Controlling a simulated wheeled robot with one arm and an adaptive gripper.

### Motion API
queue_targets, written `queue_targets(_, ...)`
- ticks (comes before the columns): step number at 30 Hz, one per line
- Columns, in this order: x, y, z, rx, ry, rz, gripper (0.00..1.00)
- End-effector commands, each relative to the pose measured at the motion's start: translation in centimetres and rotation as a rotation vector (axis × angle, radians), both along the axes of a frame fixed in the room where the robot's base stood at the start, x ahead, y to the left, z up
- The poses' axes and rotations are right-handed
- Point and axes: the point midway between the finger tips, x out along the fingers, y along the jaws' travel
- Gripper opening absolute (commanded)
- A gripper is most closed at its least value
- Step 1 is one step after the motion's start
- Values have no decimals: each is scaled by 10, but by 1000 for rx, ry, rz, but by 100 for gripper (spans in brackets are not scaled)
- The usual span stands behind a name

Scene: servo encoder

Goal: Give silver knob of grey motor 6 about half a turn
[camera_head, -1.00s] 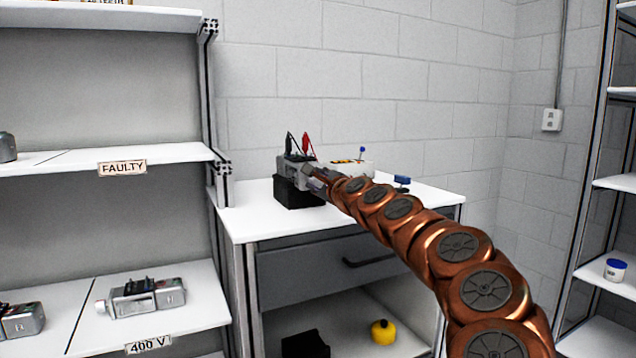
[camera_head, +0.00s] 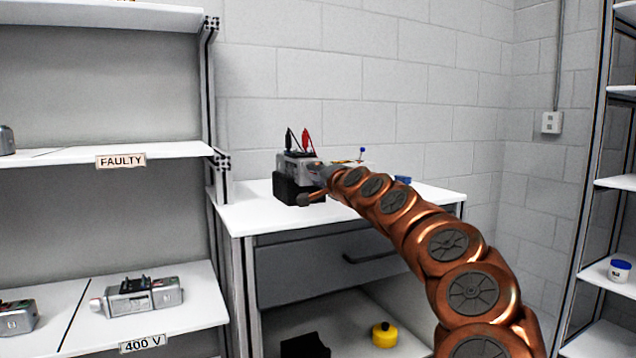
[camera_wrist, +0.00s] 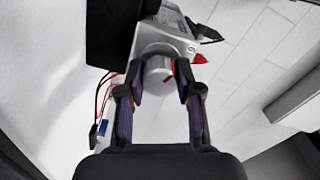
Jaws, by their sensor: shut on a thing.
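Grey motor 6 (camera_head: 296,163) sits in a black block (camera_head: 290,188) on the white bench top. In the wrist view the motor (camera_wrist: 168,28) shows the digit 6 on its casing, and its silver knob (camera_wrist: 156,74) faces me, with a red mark near its right edge. My gripper (camera_wrist: 160,80) has one finger on each side of the knob and is shut on it. In the head view my gripper (camera_head: 322,172) is at the motor's right end, and the knob is hidden there by my wrist.
Red (camera_head: 306,140) and black (camera_head: 290,139) clips with leads stand on the motor. A blue-tipped item and a blue object (camera_head: 403,180) lie behind my arm on the bench. A shelf at left holds other motors (camera_head: 143,297). The bench's front left top is clear.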

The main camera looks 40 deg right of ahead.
Motion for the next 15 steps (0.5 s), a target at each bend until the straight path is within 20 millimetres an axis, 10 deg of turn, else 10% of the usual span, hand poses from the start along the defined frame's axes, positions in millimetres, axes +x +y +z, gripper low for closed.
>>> queue_targets(15, 0, 0, -1, -376, 132, 1, 0)
